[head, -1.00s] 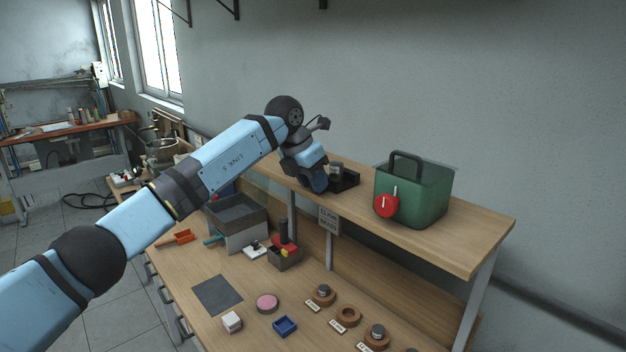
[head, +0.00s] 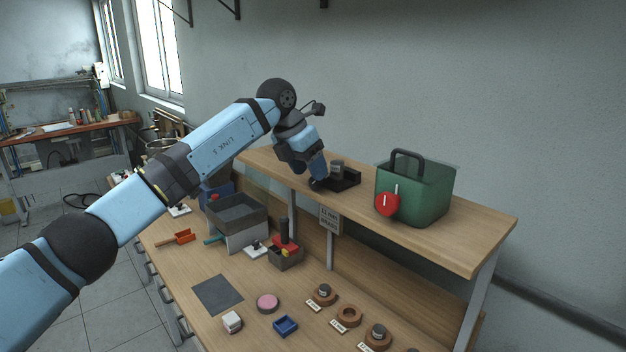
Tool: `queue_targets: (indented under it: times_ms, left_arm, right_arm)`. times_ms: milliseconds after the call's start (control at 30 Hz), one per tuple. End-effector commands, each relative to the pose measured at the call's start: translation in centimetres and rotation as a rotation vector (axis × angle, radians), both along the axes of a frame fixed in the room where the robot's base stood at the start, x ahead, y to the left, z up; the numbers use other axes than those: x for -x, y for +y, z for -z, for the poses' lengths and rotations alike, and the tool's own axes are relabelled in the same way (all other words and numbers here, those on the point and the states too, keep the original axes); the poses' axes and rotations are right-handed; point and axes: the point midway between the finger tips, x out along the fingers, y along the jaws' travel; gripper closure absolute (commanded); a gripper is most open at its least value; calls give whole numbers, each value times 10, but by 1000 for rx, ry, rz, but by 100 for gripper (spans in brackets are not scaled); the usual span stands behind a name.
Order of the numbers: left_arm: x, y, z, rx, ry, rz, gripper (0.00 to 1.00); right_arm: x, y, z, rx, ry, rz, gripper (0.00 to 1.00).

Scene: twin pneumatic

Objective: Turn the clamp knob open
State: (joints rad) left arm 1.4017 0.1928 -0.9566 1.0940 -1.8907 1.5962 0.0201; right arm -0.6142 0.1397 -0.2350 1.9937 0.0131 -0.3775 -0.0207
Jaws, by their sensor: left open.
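A black fixture (head: 347,182) with a grey cylinder (head: 337,168) stands on the raised wooden shelf. My left gripper (head: 317,182) points down at the left end of this fixture, and it is open. A small dark round part shows at its fingertips; I cannot tell whether it is the clamp knob or whether the fingers touch it. A green box (head: 428,196) with a dark handle stands to the right on the shelf. A red round part (head: 388,204) with a white bar is on its front. My right gripper is out of view.
The shelf (head: 470,245) is clear right of the green box. The lower bench holds a grey bin (head: 238,208), a dark mat (head: 217,294), a pink disc (head: 267,303), a blue tray (head: 285,326) and several round wooden holders. A sign (head: 330,218) hangs at the shelf edge.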

Motion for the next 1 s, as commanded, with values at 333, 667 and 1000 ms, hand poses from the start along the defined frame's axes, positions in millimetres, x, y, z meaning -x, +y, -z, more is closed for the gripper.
queue_targets:
  times_ms: [333,667,1000]
  left_arm:
    - [14,28,-71,0,-3,-1,42]
    - [20,38,-97,0,0,-1,42]
    - [21,34,-93,16,3,8,43]
  right_arm:
    - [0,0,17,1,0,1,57]
    - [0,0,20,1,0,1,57]
    - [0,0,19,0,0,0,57]
